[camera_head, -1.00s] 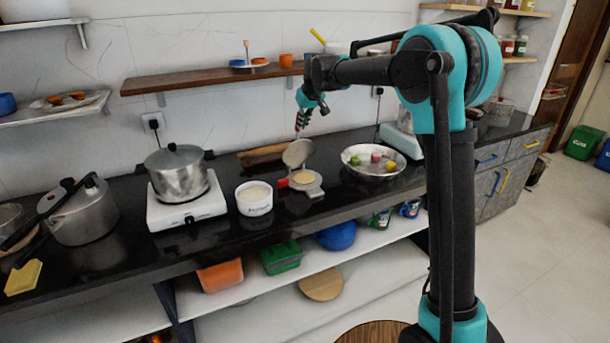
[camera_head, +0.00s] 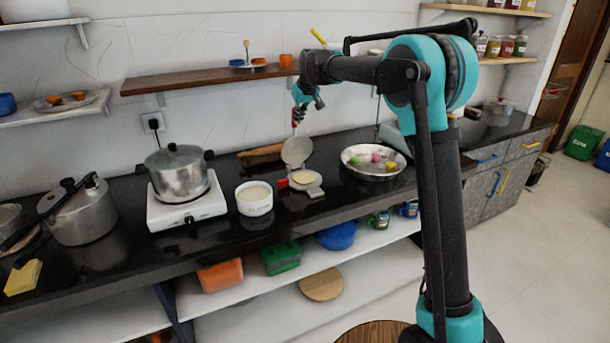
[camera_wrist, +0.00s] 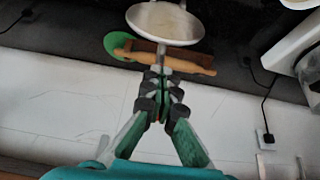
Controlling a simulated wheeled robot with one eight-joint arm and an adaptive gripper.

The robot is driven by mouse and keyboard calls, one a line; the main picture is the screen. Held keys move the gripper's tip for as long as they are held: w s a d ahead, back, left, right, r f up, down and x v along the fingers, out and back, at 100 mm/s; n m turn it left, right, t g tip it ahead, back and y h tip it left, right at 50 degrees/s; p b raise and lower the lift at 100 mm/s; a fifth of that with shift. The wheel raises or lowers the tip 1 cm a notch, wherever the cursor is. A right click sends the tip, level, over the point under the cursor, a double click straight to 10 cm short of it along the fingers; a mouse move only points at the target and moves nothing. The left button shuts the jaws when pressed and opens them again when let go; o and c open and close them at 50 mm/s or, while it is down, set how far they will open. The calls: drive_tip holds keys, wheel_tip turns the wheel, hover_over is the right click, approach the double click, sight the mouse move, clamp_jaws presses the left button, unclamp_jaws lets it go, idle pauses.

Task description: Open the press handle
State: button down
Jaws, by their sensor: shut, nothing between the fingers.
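The press stands on the black counter with its round grey lid (camera_head: 296,150) raised, near upright, leaning back from its base. The base (camera_head: 304,180) carries a pale flat disc and has a small reddish part at its left. In the wrist view the lid (camera_wrist: 163,21) appears as a pale round plate at the top. My gripper (camera_head: 296,122) is shut and empty, just above the lid's upper edge. In the wrist view my gripper (camera_wrist: 160,88) points toward the lid. I cannot tell whether it touches the lid. The press handle is too small to make out.
A rolling pin (camera_head: 262,150) lies behind the press. A white tub (camera_head: 254,204) stands left of it, and a metal bowl (camera_head: 354,172) with colored pieces stands right. A pot (camera_head: 178,181) sits on a white stove. A wooden shelf (camera_head: 205,81) is on the wall behind.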

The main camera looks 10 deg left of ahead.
sight(294, 124)
drive_tip(key=shift+w+a, duration=0.1)
drive_tip(key=shift+w, duration=0.1)
drive_tip(key=shift+w+a+r, duration=0.1)
drive_tip(key=shift+w+a, duration=0.4)
drive_tip(key=shift+w, duration=0.2)
drive_tip(key=shift+w+a+r, duration=0.1)
drive_tip(key=shift+w+a, duration=0.35)
drive_tip(key=shift+w, duration=0.2)
drive_tip(key=c, duration=2.2)
unclamp_jaws()
drive_tip(key=o, duration=1.1)
drive_tip(key=v, duration=0.8)
